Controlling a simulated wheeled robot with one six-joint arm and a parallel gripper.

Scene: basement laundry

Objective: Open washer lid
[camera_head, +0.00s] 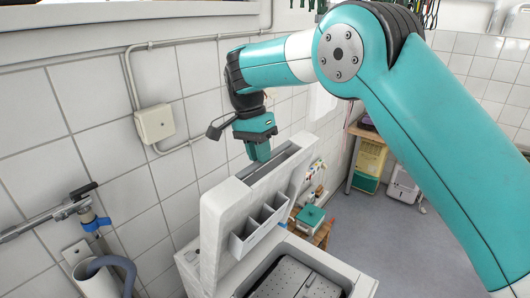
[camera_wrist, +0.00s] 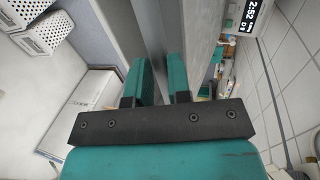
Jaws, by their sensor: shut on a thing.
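The white washer lid (camera_head: 212,240) stands raised, close to upright, near the tiled wall. A detergent drawer with compartments (camera_head: 258,228) is on its inner side. The washer (camera_head: 362,286) below shows its open top with grey metal drum flaps (camera_head: 292,281) inside. My gripper (camera_head: 262,160) is at the lid's upper edge, pointing down. In the wrist view my gripper (camera_wrist: 162,75) has its two teal fingers on either side of the lid's pale edge (camera_wrist: 152,35), shut on it. The exact contact at the fingertips is partly hidden.
A tap with a blue handle (camera_head: 95,222) and a grey hose (camera_head: 112,265) are on the wall at left. A junction box (camera_head: 155,123) is above. A teal-lidded box (camera_head: 310,216) stands behind the washer. Floor (camera_head: 400,245) is clear at right. White baskets (camera_wrist: 48,38) show in the wrist view.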

